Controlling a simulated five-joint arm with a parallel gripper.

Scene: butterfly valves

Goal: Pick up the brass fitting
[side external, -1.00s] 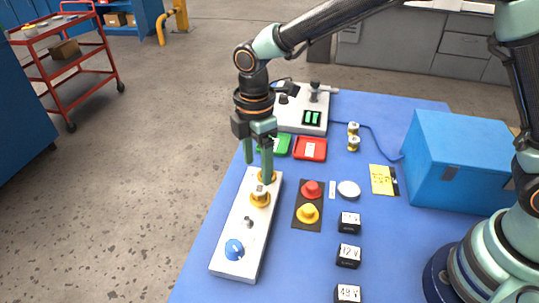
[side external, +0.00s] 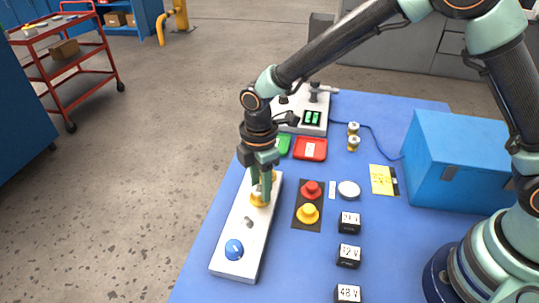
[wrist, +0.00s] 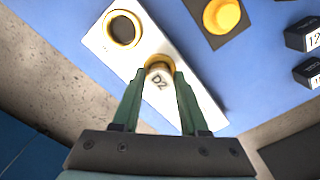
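The brass fitting (wrist: 159,76) has a pale top marked "D2". It stands on the white panel (side external: 236,228) at a brass ring, partly hidden by my fingers in the side view, where its brass base (side external: 257,201) shows. My gripper (side external: 262,195) points down over it. In the wrist view my gripper (wrist: 160,73) has one green finger on each side of the fitting. Narrow gaps seem to show beside the fitting, so the fingers look open around it.
An empty brass ring (wrist: 122,28) is next to the fitting on the panel. A blue knob (side external: 234,249) and small toggle are nearer the front. Red and yellow buttons (side external: 308,212) and labelled black blocks (side external: 348,256) lie to the right. Two more brass pieces (side external: 353,137) stand farther back.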

